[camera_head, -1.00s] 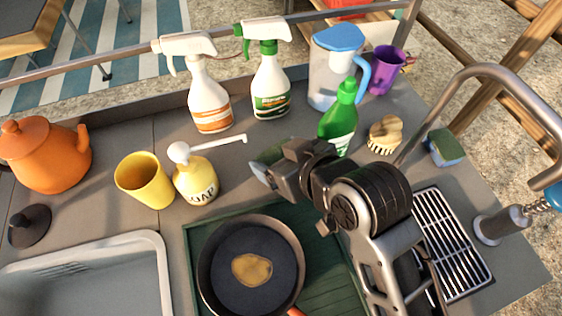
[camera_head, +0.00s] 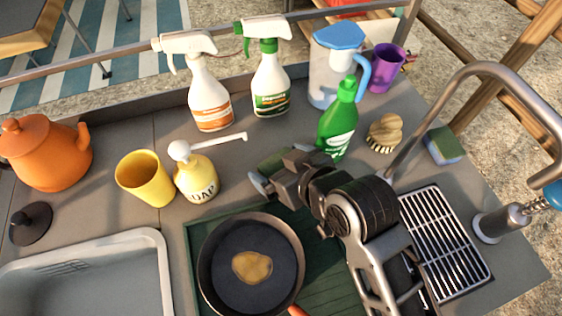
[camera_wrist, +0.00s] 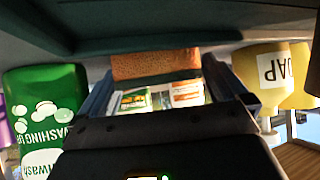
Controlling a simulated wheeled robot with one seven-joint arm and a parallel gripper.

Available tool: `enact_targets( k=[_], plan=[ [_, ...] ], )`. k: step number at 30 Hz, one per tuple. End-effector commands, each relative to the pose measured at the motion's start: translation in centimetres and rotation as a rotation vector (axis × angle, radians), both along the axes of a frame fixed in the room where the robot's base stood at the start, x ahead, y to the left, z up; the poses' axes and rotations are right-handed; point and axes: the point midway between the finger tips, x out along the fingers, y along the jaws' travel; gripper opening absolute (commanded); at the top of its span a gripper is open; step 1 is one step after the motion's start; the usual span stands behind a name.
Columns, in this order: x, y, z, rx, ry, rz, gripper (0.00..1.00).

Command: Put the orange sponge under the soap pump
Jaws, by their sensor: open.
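The soap pump is a yellow bottle (camera_head: 196,180) marked SOAP with a white pump head; its long white spout (camera_head: 222,142) points right. It also shows at the right of the wrist view (camera_wrist: 272,72). My gripper (camera_head: 279,172) is open, low over the counter to the right of the soap bottle. In the wrist view its two fingers (camera_wrist: 165,90) stand apart with the orange sponge (camera_wrist: 155,64) between or just beyond them. In the head view only a dull green patch, probably the sponge's top (camera_head: 277,158), shows by the fingers. Contact cannot be told.
A green washing-up bottle (camera_head: 338,125) stands close behind my gripper. A pan (camera_head: 222,287) on a green board is in front. A yellow cup (camera_head: 145,178) is left of the soap. Two spray bottles (camera_head: 210,100) stand behind.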

Motion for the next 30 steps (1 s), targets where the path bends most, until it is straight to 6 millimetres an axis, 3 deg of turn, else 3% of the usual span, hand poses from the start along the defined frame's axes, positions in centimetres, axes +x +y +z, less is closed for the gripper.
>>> enact_targets(
  k=[5, 21, 30],
  plan=[
    [-0.1, -0.1, 0.4, 0.0, -0.001, -0.001, 1.0],
    [-6.4, -4.6, 6.2, 0.001, -0.001, -0.001, 1.0],
    [-7.7, -5.6, 7.5, 0.001, 0.0, -0.001, 1.0]
  ],
)
